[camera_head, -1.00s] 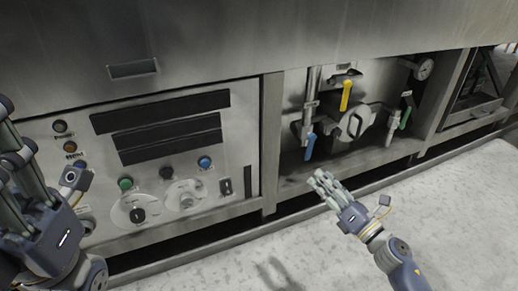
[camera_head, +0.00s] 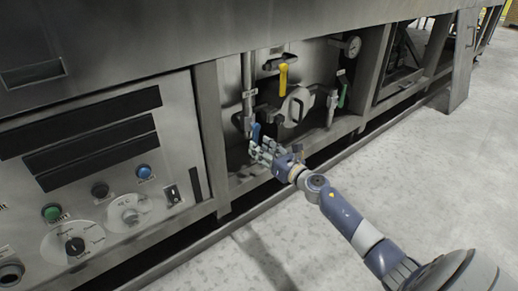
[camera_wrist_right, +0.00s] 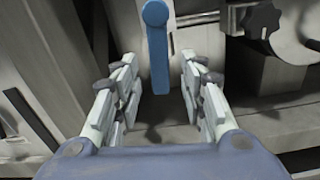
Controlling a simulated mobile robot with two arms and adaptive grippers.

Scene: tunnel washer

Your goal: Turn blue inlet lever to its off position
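The blue inlet lever (camera_head: 256,134) hangs down from the pipe at the left of the valve recess in the head view. In the right wrist view the blue lever (camera_wrist_right: 157,45) stands upright in the picture, between the two fingers but mostly beyond their tips. My right gripper (camera_head: 262,152) is at the lever's lower end. In the right wrist view it (camera_wrist_right: 160,68) is open, with a clear gap on each side of the lever. Whether a finger touches it in depth I cannot tell. My left gripper is out of view.
A yellow lever (camera_head: 283,77) and a green lever (camera_head: 342,96) are on pipes nearby, with a round valve body (camera_head: 297,106) between them. A frame post (camera_head: 211,135) stands left of the recess, beside the control panel (camera_head: 100,170). Open floor lies at the right.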

